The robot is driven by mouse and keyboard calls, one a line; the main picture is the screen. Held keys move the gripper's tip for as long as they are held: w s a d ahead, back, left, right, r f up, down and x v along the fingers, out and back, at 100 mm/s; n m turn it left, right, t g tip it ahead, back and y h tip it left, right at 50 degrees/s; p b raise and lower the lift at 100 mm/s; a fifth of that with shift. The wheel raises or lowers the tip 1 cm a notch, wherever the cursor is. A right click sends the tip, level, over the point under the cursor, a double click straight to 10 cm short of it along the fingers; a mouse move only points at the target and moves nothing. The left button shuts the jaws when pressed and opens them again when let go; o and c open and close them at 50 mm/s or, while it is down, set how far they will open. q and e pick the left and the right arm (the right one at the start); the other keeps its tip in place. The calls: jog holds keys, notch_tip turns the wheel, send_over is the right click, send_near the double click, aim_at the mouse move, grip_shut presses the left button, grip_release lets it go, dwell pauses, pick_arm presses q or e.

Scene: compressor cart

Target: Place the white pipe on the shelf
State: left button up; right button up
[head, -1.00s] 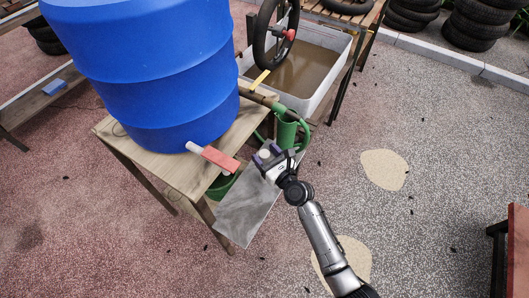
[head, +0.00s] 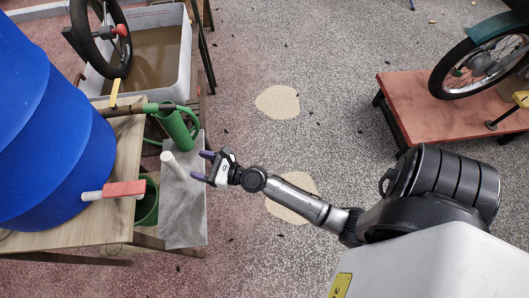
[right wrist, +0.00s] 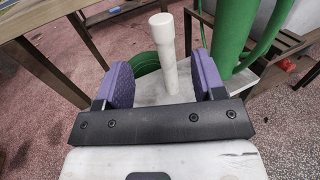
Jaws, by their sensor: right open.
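The white pipe (head: 174,166) stands about upright on a grey metal shelf (head: 186,225) beside the wooden table. In the right wrist view the pipe (right wrist: 163,38) shows a wider top and a narrower lower part. My right gripper (head: 201,166) is open, just right of the pipe in the head view, with its purple fingers pointing at it. In the right wrist view the pipe appears in the gap between the fingers (right wrist: 161,80), ahead of them, with nothing held. The pipe's foot is partly hidden by my gripper there. My left gripper is not in view.
A green cylinder with a hose (head: 177,127) stands close behind the pipe. A green bucket (head: 148,203) sits left of the shelf.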

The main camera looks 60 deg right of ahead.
jog(key=s+a+f+n+g+y, duration=0.15)
jog(key=s+n+g, duration=0.35)
jog(key=n, duration=0.6)
jog(key=s+a+f+n+g, duration=0.3)
jog(key=s+n, duration=0.5)
jog(key=n, duration=0.2)
jog(key=s+d+n+g+h, duration=0.2)
jog(key=s+n+g+h, duration=0.1)
jog(key=s+n, duration=0.3)
jog(key=s+d+n+g+h, duration=0.2)
jog(key=s+d+n+h, duration=0.1)
jog(key=s+n, duration=0.4)
jog(key=shift+s+d+n+g, duration=0.2)
jog(key=shift+d+n+g, duration=0.1)
jog(key=shift+n+g, duration=0.15)
jog(key=shift+f, duration=0.1)
